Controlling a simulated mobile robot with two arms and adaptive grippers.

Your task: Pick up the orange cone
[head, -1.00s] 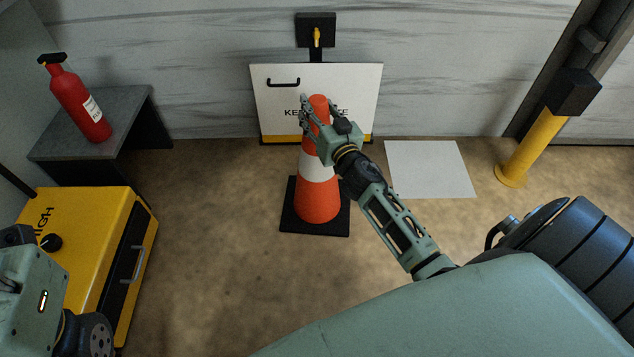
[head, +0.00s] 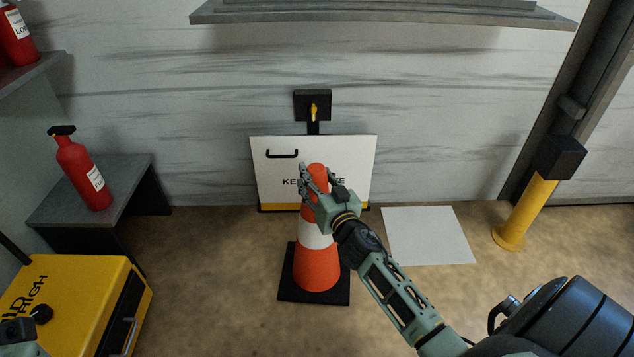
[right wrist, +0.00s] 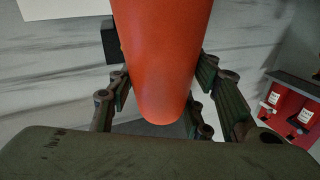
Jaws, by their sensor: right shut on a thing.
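The orange cone (head: 317,268) with a white band stands upright on its black square base on the floor, in the middle of the head view. My right gripper (head: 314,187) is at its upper part, with fingers on both sides. In the right wrist view the cone (right wrist: 165,60) fills the space between the fingers of the right gripper (right wrist: 163,92), which is shut on it. Part of the cone's upper side is hidden by the gripper. Of my left arm only a small piece shows at the lower left edge; its gripper is out of view.
A white sign board (head: 268,183) stands behind the cone against the wall. A white sheet (head: 428,237) lies right of it, then a yellow post (head: 527,210). A red bottle (head: 82,172) on a grey bench (head: 128,175) and a yellow cabinet (head: 70,285) are left.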

